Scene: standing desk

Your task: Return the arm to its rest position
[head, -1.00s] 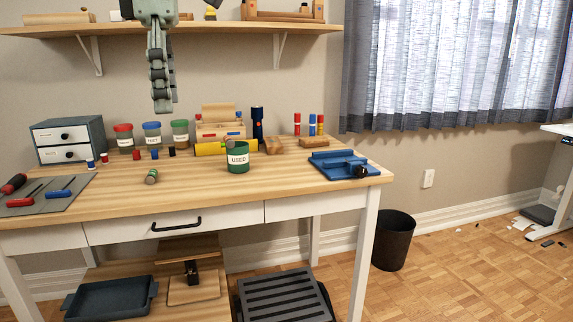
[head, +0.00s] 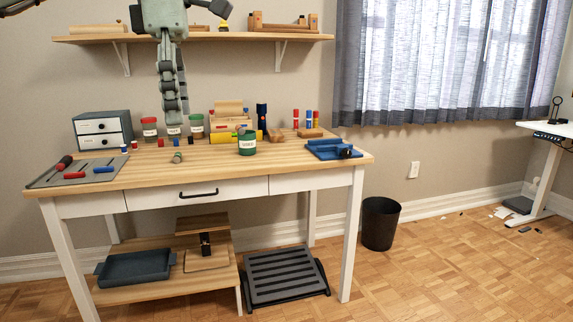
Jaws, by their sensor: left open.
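My left gripper (head: 174,108) hangs fingers down from the top of the head view, with its arm coming in from the upper left. It is open and holds nothing that I can see. It is in front of the jars at the back of the desk and hides most of the blue-lidded jar (head: 173,131). My right gripper is not in view.
A wall shelf (head: 230,38) is above. A black bin (head: 380,224) stands right on open floor.

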